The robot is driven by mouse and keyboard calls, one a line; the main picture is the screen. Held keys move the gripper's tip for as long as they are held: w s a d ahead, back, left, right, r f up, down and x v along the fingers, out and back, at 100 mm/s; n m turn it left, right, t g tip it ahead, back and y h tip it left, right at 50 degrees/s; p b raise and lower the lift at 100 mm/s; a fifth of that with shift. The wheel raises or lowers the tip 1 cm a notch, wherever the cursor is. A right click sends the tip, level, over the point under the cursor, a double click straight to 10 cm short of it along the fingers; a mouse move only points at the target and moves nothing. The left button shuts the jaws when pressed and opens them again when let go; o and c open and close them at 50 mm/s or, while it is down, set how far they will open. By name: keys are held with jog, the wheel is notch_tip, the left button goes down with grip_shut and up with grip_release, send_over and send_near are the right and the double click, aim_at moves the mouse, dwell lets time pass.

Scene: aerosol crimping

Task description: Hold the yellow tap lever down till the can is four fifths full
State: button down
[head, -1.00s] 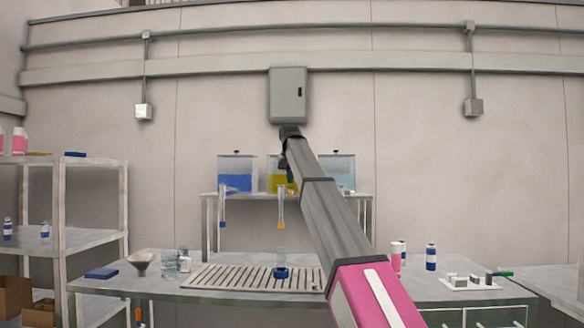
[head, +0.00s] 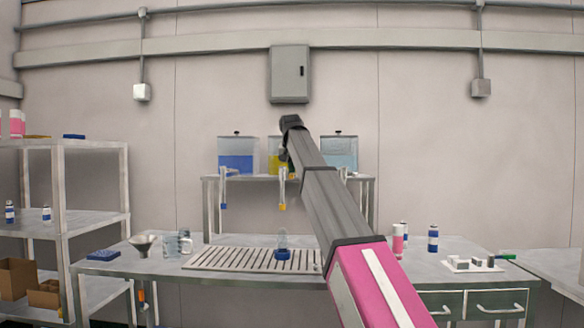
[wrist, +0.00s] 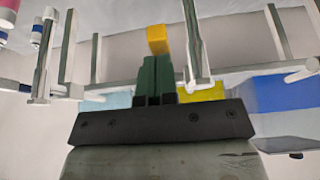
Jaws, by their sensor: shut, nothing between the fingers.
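The yellow tap lever (wrist: 158,40) shows in the wrist view just beyond my shut fingertips (wrist: 157,62); whether they touch it I cannot tell. In the head view my gripper is small and dark, partly hidden by my arm, in front of the yellow-liquid tank (head: 273,160). The yellow-tipped tap tube (head: 282,190) hangs from the middle of the tank shelf. Below it a small clear can (head: 282,240) stands upright in a blue holder (head: 282,255) on the slatted tray (head: 210,258). Its fill level is too small to read.
A blue-liquid tank (head: 236,158) stands to the left and a pale-liquid tank (head: 341,156) to the right on the shelf. On the bench are a funnel (head: 143,243), clear beakers (head: 178,243), bottles (head: 433,240) and a white tray of small parts (head: 470,266).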

aim_at(292, 178)
jog(key=shift+s+f+t, duration=0.25)
jog(key=shift+f+t, duration=0.25)
jog(key=shift+t, duration=0.2)
jog(key=shift+w, duration=0.1)
jog(key=shift+s+f+t, duration=0.2)
jog(key=shift+f+t, duration=0.1)
jog(key=shift+f, duration=0.7)
jog(key=shift+f+t, duration=0.5)
jog(key=shift+f, duration=0.1)
jog(key=shift+w+f, duration=0.1)
jog(key=shift+f, duration=0.05)
jog(key=shift+w+f, duration=0.1)
jog(key=shift+f, duration=0.45)
dwell(0.9)
dwell(0.4)
